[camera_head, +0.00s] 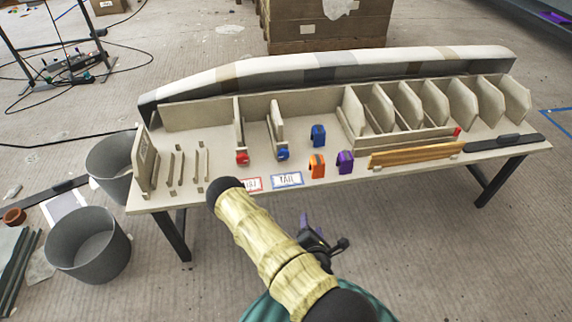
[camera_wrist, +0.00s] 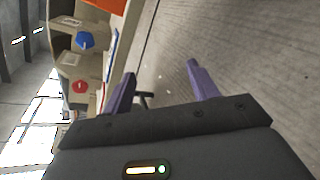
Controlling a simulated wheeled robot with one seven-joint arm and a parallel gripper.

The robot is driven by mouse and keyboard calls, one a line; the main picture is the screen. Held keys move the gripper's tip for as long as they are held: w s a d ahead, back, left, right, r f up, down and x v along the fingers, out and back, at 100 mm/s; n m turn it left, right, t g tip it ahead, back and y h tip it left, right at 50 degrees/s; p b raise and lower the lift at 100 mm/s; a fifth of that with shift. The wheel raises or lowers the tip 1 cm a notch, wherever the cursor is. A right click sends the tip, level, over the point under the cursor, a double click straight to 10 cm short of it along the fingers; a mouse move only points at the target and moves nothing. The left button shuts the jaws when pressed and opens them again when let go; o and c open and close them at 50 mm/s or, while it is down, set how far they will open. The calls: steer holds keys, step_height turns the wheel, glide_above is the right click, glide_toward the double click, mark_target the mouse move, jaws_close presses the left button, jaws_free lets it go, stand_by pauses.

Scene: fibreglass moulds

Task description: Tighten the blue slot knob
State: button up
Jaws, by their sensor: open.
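The blue slot knob (camera_head: 282,154) sits at the front end of the right-hand of two slots on the table fixture, above the label reading TAIL. It also shows in the wrist view (camera_wrist: 85,40), at the upper left, beyond my fingers. My gripper (camera_wrist: 160,80) is open and empty, its two purple fingers apart, with floor showing between them. In the head view my gripper is low in front of the table, mostly hidden behind my arm. It is apart from the knob.
A red knob (camera_head: 242,157) ends the left slot; it shows in the wrist view (camera_wrist: 80,87). Blue (camera_head: 319,135), orange (camera_head: 317,166) and purple (camera_head: 345,162) clamps stand to the right on the table (camera_head: 215,203). Grey bins (camera_head: 88,245) stand at the left.

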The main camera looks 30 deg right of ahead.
steer(key=s+a+f+m+g+y, duration=0.2)
steer(key=s+a+f+m+g, duration=0.1)
steer(key=s+f+m, duration=0.3)
steer(key=w+a+f+m+y, duration=0.1)
steer(key=w+a+m+y, duration=0.1)
steer(key=a+m, duration=0.4)
steer(key=w+d+r+m+t+h, duration=0.1)
steer(key=w+d+r+m+t, duration=0.2)
steer(key=r, duration=0.5)
steer(key=w+d+r+m+t+h, duration=0.2)
steer(key=w+d+r+m+t, duration=0.1)
steer(key=w+r+m, duration=0.3)
step_height(320, 180, up, 2)
steer(key=shift+r+m+t, duration=0.1)
steer(key=shift+m+t, duration=0.7)
steer(key=shift+m, duration=0.4)
steer(key=shift+w, duration=0.15)
